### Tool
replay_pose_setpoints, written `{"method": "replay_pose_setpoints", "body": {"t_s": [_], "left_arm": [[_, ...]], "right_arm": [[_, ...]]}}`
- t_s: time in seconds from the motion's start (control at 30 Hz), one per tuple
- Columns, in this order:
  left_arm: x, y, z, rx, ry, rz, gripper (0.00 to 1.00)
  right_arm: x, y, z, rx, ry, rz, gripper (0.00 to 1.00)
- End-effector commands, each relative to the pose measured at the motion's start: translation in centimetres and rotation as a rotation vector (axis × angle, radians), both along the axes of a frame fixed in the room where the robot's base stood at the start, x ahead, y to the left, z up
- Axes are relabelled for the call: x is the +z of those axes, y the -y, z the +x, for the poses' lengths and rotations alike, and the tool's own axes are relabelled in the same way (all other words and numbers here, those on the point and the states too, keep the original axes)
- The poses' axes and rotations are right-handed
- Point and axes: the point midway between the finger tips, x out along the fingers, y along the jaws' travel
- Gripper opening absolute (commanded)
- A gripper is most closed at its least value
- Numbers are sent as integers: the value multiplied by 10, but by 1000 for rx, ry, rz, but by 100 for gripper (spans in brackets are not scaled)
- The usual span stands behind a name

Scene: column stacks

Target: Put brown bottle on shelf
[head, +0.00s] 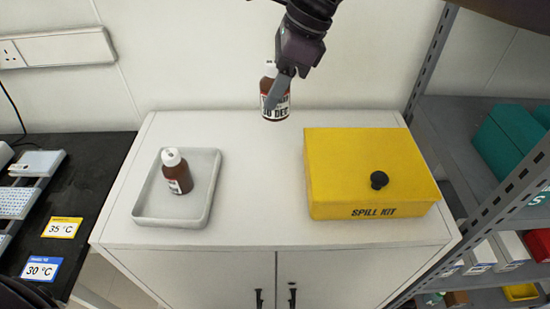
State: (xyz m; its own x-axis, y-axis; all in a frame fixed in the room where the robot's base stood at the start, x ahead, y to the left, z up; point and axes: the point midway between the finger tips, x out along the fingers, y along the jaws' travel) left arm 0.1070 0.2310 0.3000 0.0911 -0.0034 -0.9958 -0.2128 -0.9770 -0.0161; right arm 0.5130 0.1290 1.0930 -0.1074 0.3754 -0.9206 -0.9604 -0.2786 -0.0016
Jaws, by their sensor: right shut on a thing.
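A brown bottle (276,112) with a white cap and a label reading "30 DEC" is held in the air above the back of the white cabinet. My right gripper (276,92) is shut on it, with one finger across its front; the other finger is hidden. The bottle looks upright. A second brown bottle (181,182) with a white cap stands in the grey tray (206,205) on the cabinet's left. The grey metal shelf (455,125) stands at the right, beside the cabinet. My left gripper is not in view.
A yellow spill kit box (345,170) with a black knob sits on the cabinet (255,215) at the right, between bottle and shelf. The shelf holds teal bins (508,140) and small boxes (478,256). A black bench (85,190) with temperature cards is at the left.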

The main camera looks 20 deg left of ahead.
Motion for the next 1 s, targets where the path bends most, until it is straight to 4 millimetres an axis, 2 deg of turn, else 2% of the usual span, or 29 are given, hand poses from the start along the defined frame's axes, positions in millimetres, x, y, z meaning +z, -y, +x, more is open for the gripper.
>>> {"method": "replay_pose_setpoints", "body": {"t_s": [0.03, 0.1, 0.2, 0.4, 0.67, 0.9, 1.0], "left_arm": [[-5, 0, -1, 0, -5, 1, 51], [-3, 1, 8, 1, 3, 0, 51], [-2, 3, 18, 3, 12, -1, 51], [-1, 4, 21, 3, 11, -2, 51], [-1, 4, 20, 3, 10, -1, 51], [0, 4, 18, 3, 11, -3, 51], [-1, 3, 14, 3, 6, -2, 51]], "right_arm": [[-18, 1, 0, 0, -7, 1, 20], [-37, 1, -1, 0, -7, 1, 20], [-63, 1, -1, -2, -7, 1, 20], [-107, 0, 0, -2, -2, 0, 20], [-129, 1, 0, -4, -2, 0, 20], [-162, 1, 0, -4, -4, -1, 20], [-168, 0, 0, -4, 1, 0, 20]]}}
